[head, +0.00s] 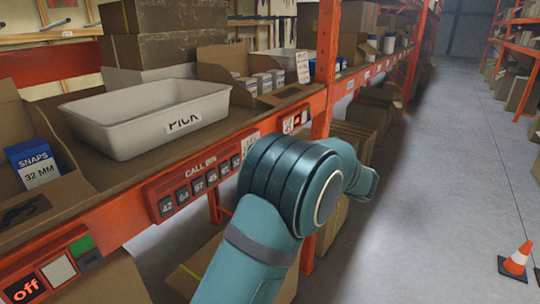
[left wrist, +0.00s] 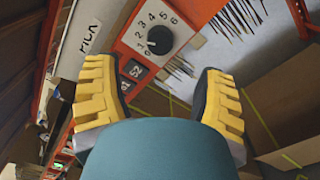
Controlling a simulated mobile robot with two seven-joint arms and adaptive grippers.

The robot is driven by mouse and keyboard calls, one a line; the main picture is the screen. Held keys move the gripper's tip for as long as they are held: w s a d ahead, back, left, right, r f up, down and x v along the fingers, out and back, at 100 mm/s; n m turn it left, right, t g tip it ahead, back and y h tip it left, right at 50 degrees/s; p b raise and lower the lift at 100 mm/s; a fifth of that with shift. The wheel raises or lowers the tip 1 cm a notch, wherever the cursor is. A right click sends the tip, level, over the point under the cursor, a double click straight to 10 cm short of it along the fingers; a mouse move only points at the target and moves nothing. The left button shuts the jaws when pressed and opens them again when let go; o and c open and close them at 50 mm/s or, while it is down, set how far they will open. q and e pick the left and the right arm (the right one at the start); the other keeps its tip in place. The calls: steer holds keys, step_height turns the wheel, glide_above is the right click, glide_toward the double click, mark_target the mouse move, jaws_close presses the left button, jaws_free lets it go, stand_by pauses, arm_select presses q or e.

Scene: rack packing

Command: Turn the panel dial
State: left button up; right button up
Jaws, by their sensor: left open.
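The panel dial (left wrist: 159,40) shows in the left wrist view as a round black knob on a white plate with numbers around it, set in a red panel. A small light mark is on the knob's left part; the exact number it points to is hard to tell. My left gripper (left wrist: 158,97) is open, with a yellow-padded finger on either side of the view. The knob appears beyond and between the fingertips, apart from them. In the head view a teal arm of mine covers part of the rack's front, and I cannot see the dial or a gripper there.
The orange shelf beam (head: 130,208) carries a call bin panel (head: 197,186) with numbered buttons. A white PICK tray (head: 100,140) and a SNAPS box (head: 36,164) are on the shelf. A cone (head: 517,260) stands in the aisle.

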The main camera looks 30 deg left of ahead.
arm_select(q)
steer(key=shift+s+d, duration=0.15)
steer(key=shift+d, duration=1.45)
steer(key=w+f+m+t+h+b, duration=0.15)
steer(key=f+m+t+h, duration=0.3)
steer(key=f+m, duration=0.5)
steer(key=w+f+m+t+h, duration=0.3)
steer(key=f+m+t, duration=0.2)
steer(key=f+m, duration=0.5)
steer(key=s+d+f+m+g+h, duration=0.1)
steer(key=s+d+f+m+h, duration=0.25)
steer(key=f, duration=0.45)
steer(key=s+d+f+m+g+h, duration=0.1)
steer(key=s+d+f+m+h, duration=0.1)
steer(key=s+f+m+h, duration=0.4)
steer(key=s+d+f+m+g+h, duration=0.2)
steer(key=s+d+f+m, duration=0.3)
steer(key=s, duration=0.5)
steer(key=s+d+f+m+g+h+b, duration=0.1)
steer(key=s+d+f+m+g+h, duration=0.2)
steer(key=s, duration=0.7)
step_height(320, 180, down, 2)
steer(key=shift+s+d+m+g, duration=0.15)
steer(key=shift+d+m+g, duration=0.9)
steer(key=shift+m, duration=0.15)
